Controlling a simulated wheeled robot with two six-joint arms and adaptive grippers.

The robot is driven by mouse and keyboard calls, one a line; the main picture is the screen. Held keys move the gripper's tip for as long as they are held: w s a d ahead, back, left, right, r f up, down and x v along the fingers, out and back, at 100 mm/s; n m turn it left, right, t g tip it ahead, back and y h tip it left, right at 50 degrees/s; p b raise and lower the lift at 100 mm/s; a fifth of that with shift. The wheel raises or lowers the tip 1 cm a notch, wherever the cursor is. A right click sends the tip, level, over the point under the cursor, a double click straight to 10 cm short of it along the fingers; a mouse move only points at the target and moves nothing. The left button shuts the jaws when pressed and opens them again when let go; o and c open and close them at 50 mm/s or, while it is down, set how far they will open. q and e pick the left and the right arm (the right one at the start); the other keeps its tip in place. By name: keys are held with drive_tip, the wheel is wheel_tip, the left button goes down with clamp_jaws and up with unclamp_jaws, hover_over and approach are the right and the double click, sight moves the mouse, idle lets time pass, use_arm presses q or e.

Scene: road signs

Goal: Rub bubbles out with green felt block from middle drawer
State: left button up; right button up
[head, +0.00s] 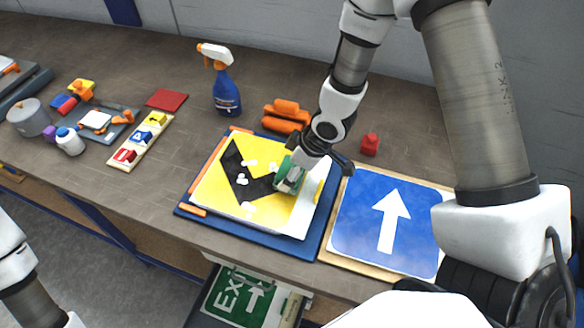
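A yellow sign (213,187) with a black arrow lies on a blue board (330,188) with orange edge pieces. Several small white bubbles (242,179) show on its face. My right gripper (291,180) is over the right half of the sign, shut on the green felt block (282,172). The block is at the sign's face; whether it touches is hard to tell. An open drawer (205,292) below the table edge holds a green EXIT sign (240,299). My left arm shows at the lower left, but its gripper is out of view.
A blue sign with a white arrow (360,225) lies to the right. A spray bottle (226,92), orange rolls (285,117) and a red piece (370,144) stand behind. Several tools and coloured blocks (125,155) fill the left; bare table lies between them and the yellow sign.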

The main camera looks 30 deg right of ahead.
drive_tip(key=shift+f, duration=0.2)
drive_tip(key=shift+f, duration=0.2)
